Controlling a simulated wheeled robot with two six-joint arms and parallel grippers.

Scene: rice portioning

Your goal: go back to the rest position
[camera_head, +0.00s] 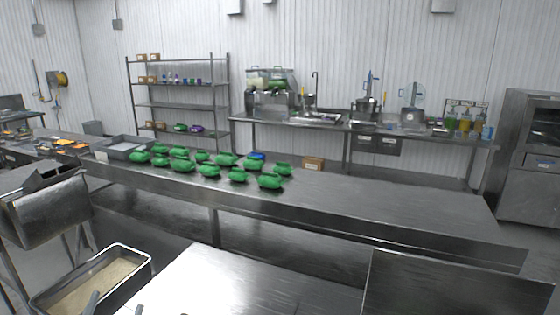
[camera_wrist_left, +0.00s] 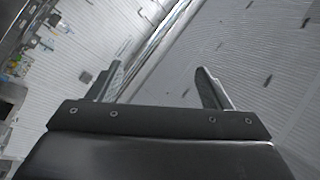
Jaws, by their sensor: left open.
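My left gripper (camera_head: 115,306) shows only as two fingertips at the bottom edge of the head view, near the tray of rice. In the left wrist view my left gripper (camera_wrist_left: 158,82) has its two fingers wide apart with nothing between them. A metal tray (camera_head: 139,257) holding pale rice (camera_head: 95,287) stands at the lower left. The fingertips overlap its near right side in the picture; I cannot tell how high above it they are. My right gripper is not in view.
Several green bundles (camera_head: 270,181) lie on the long steel counter (camera_head: 400,205); its right part is bare. A steel table (camera_head: 230,285) stands in front, its visible top clear. A steel panel (camera_head: 455,285) rises at the lower right. A metal bin (camera_head: 48,213) stands at left.

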